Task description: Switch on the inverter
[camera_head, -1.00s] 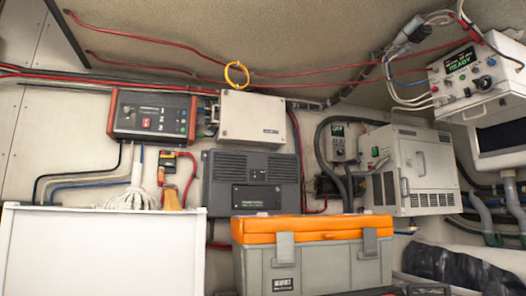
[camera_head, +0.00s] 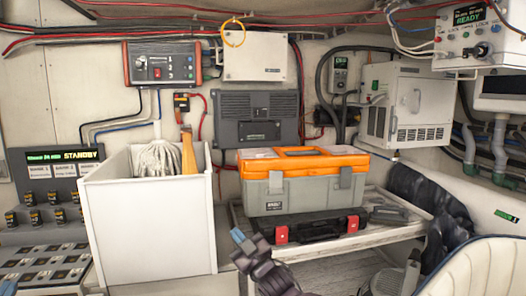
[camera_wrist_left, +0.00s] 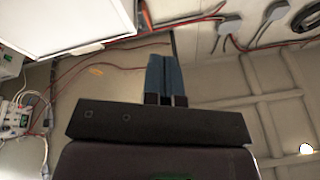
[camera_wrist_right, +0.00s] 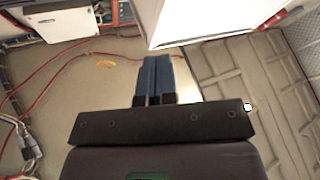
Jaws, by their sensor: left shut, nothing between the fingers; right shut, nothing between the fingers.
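A dark grey ribbed box (camera_head: 258,118) on the back wall, with a small panel on its front, looks like the inverter. Its label is too small to read, and I cannot tell whether it is on. My right gripper (camera_head: 238,235) shows low in the middle of the head view, well in front of the wall, with blue fingertips. Its fingers are together and empty in the right wrist view (camera_wrist_right: 155,75). My left gripper (camera_wrist_left: 167,75) has its fingers together and empty in the left wrist view.
A red-ended control box (camera_head: 160,65) and a pale box (camera_head: 255,55) hang above. A white bin (camera_head: 150,235) with a mop head and an orange toolbox (camera_head: 300,185) stand in front. A STANDBY panel (camera_head: 65,160) is left; a READY panel (camera_head: 480,35) is upper right.

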